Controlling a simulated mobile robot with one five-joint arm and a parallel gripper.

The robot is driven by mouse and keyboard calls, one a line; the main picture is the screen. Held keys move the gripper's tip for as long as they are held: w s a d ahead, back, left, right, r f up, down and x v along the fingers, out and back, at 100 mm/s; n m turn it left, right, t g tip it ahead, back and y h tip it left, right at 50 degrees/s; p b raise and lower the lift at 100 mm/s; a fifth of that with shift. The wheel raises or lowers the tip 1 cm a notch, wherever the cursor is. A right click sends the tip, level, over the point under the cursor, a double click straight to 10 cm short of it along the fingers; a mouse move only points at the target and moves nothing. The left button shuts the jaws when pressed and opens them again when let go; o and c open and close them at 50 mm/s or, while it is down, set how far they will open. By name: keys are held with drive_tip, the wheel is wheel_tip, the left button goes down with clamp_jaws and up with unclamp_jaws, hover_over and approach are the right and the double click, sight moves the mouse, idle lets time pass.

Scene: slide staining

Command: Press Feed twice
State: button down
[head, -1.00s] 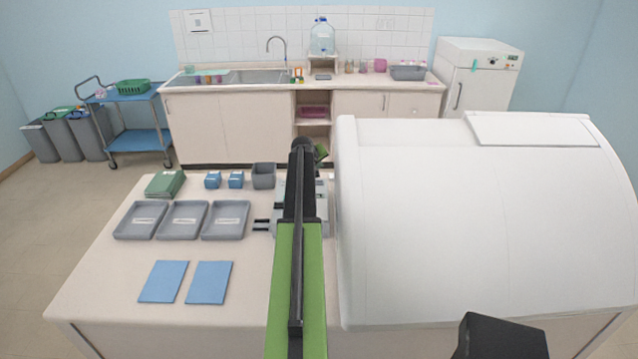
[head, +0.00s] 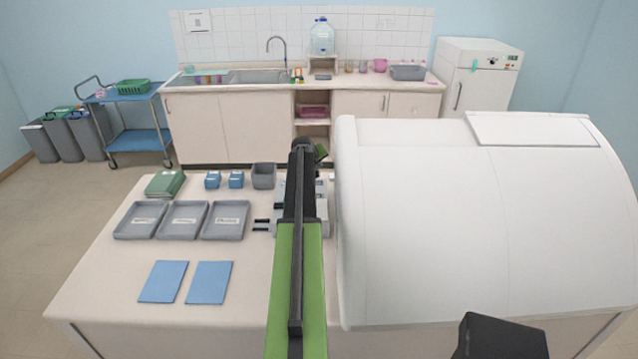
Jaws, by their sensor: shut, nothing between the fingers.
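No Feed button or Feed label can be made out. A grey device (head: 263,225) with dark rails sticking out to its left stands on the table, largely hidden behind my arm. A large white domed machine (head: 480,220) fills the right side of the table, and no buttons show on the faces I see. My green and black arm reaches forward over the grey device, just left of the white machine. The fingers of my gripper are hidden beyond the arm's far end.
Three grey trays (head: 133,235), two blue mats (head: 163,281), a green box (head: 165,184), small blue boxes (head: 212,180) and a grey bin (head: 263,176) are on the table's left. The front left of the table (head: 110,300) is clear. A sink counter (head: 215,125) stands behind.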

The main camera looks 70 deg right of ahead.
wheel_tip(320, 180, up, 4)
drive_tip(key=p, duration=0.4)
hover_over(318, 183)
drive_tip(key=shift+f, duration=0.1)
drive_tip(key=shift+f, duration=0.1)
wheel_tip(318, 183, down, 9)
drive_tip(key=b, duration=0.9)
drive_tip(key=shift+r, duration=0.2)
idle(1.2)
drive_tip(key=shift+f+b, duration=0.45)
